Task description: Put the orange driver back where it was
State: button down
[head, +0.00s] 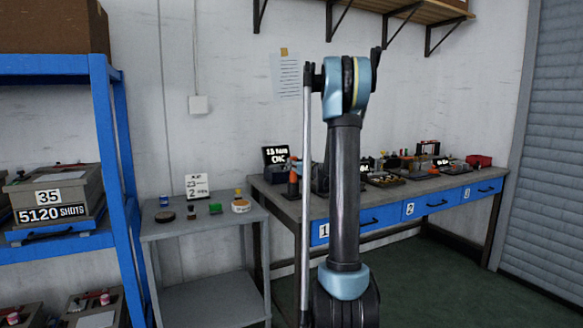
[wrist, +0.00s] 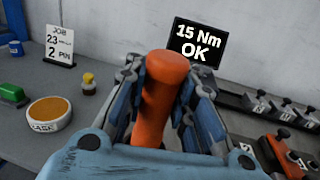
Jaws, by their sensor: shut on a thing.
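The orange driver (wrist: 163,105) stands up between the fingers of my gripper (wrist: 165,78) in the wrist view. The fingers are shut on it from both sides, and its rounded top sticks up between them. In the head view the orange driver (head: 293,178) shows small and upright at the left end of the workbench (head: 287,200), just left of my arm. My arm hides part of the gripper there. Its lower end is hidden in the wrist view, so I cannot tell whether it rests in a holder or touches the bench.
A screen reading "15 Nm OK" (wrist: 196,45) stands just behind the driver. A row of dark blocks (wrist: 270,108) lies to the right. A grey side table (head: 205,222) at left holds a job card (wrist: 59,45), a green block (wrist: 12,93) and a round orange-topped tub (wrist: 48,112).

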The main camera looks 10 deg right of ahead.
jog(key=c, duration=1.3)
grip_release()
jog(key=shift+f, duration=0.1)
jog(key=shift+c, duration=0.2)
jog(key=v, duration=1.2)
jog(key=s+a+f+n+g, duration=0.4)
jog(key=s+a+n, duration=0.35)
jog(key=s, duration=0.35)
jog(key=s+a+f+n+g, duration=0.4)
jog(key=s+a+n, duration=0.2)
jog(key=s+n, duration=0.3)
jog(key=s+d+f+n+g+h, duration=0.2)
jog(key=s+f+n, duration=0.2)
jog(key=s, duration=0.5)
jog(key=s+d+f+n+g+h, duration=0.1)
jog(key=s+d+f+n+h, duration=0.2)
jog(key=s, duration=0.6)
jog(key=s+d+f+n+g+h, duration=0.2)
jog(key=s+f+n, duration=0.4)
jog(key=s, duration=0.3)
jog(key=shift+d+f+n+g+h, duration=0.3)
jog(key=shift+d+n+h, duration=0.35)
jog(key=shift+d+h, duration=0.05)
